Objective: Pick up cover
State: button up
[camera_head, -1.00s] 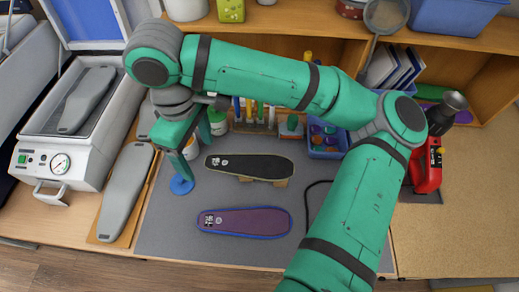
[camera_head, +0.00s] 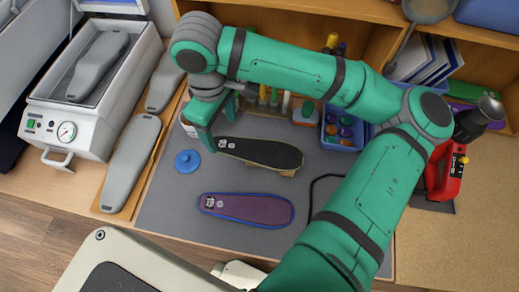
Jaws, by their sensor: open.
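A small round blue cover (camera_head: 187,161) with a raised knob lies on the grey mat (camera_head: 165,205), near its left side. My gripper (camera_head: 211,148) points down just right of and slightly behind the cover in the picture. It looks empty and apart from the cover. Its height above the mat is hard to judge, and its far finger is mostly hidden. A white container (camera_head: 188,127) stands partly hidden behind the gripper.
A black-topped insole (camera_head: 262,152) is close right of my gripper; a purple insole (camera_head: 246,208) lies nearer. Grey forms (camera_head: 132,163) and an open press (camera_head: 72,120) stand left. A blue bin (camera_head: 340,128) and red tool (camera_head: 444,174) are right. Mat around the purple insole is clear.

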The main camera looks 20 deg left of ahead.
aim_at(223, 143)
jog(key=f, duration=0.3)
jog(key=shift+s+a+f, duration=0.25)
jog(key=shift+f, duration=0.05)
jog(key=shift+w+f, duration=0.1)
jog(key=shift+f, duration=0.35)
jog(key=shift+f, duration=0.25)
jog(key=c, duration=1.1)
